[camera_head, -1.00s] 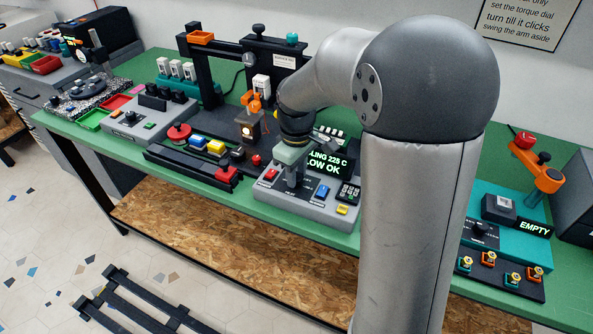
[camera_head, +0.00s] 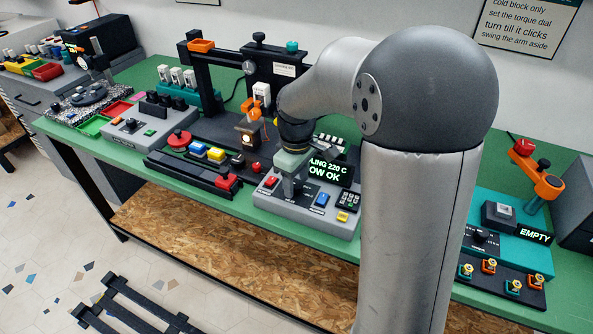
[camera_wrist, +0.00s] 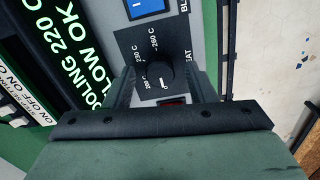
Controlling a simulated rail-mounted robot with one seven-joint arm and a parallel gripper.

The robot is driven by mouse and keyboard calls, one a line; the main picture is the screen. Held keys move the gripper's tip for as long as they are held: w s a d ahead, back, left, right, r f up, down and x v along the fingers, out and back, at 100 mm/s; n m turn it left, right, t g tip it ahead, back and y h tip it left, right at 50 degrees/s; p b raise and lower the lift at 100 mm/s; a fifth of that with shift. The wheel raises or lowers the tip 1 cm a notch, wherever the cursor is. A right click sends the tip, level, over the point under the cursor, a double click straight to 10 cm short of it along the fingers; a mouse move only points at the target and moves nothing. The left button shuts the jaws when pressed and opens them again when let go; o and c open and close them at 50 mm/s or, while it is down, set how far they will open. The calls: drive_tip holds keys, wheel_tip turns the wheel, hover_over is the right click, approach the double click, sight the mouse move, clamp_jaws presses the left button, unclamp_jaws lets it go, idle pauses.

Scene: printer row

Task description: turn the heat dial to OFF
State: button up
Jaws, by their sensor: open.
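The heat dial (camera_wrist: 157,74) is a round black knob on a square black plate with white temperature marks, in the wrist view.
A blue button (camera_wrist: 147,8) and a red button (camera_wrist: 174,101) flank the dial plate. The printer's black frame (camera_head: 272,75) stands behind.

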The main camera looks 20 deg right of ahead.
sight(296, 184)
wheel_tip(296, 184, up, 17)
drive_tip(key=shift+r, duration=0.2)
idle(0.4)
drive_tip(key=s+a+f+m, duration=0.1)
drive_tip(key=s+f+m, duration=0.3)
drive_tip(key=s+f, duration=0.3)
drive_tip(key=s+f+m+p, duration=0.1)
drive_tip(key=s+f+m, duration=0.2)
drive_tip(key=s+f, duration=0.4)
drive_tip(key=s, duration=0.7)
drive_tip(key=shift+s+a+f+m, duration=0.35)
drive_tip(key=shift+s+a+m, duration=0.05)
drive_tip(key=shift+d, duration=0.1)
